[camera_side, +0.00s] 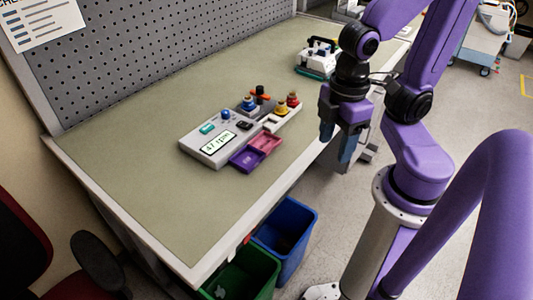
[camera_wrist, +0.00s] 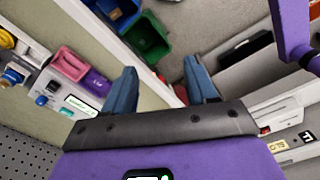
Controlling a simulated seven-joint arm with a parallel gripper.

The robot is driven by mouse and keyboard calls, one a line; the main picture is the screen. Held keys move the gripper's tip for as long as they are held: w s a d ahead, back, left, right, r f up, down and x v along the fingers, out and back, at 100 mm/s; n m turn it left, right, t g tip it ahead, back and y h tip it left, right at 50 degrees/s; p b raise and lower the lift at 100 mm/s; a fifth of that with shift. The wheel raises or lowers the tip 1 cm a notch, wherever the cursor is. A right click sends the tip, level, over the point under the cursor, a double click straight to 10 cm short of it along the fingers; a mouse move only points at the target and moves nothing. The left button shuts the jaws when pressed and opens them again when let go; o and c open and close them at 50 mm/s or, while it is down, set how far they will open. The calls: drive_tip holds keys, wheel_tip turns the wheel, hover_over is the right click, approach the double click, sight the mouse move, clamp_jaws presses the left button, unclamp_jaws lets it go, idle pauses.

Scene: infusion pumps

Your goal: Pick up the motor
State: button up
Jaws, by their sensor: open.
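A white and grey infusion pump (camera_side: 215,148) with a "47 rpm" display sits on the bench. Small coloured parts stand on its far end: a blue-topped part (camera_side: 249,103), an orange and dark part (camera_side: 261,94), and yellow and red ones (camera_side: 282,108). I cannot tell for sure which is the motor. My gripper (camera_side: 337,145) is open and empty, pointing down beyond the bench's right edge, apart from the pump. In the wrist view the gripper (camera_wrist: 160,68) has nothing between its fingers, and the pump (camera_wrist: 62,103) lies to the left.
A purple tray (camera_side: 247,159) and a pink tray (camera_side: 265,142) adjoin the pump. Another device (camera_side: 318,58) stands at the bench's back right. A blue bin (camera_side: 286,228) and a green bin (camera_side: 242,275) stand below the front edge. The bench's left part is clear; a pegboard backs it.

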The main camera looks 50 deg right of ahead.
drive_tip(key=shift+o, duration=0.2)
drive_tip(key=shift+s+d+f, duration=0.15)
drive_tip(key=shift+s, duration=0.15)
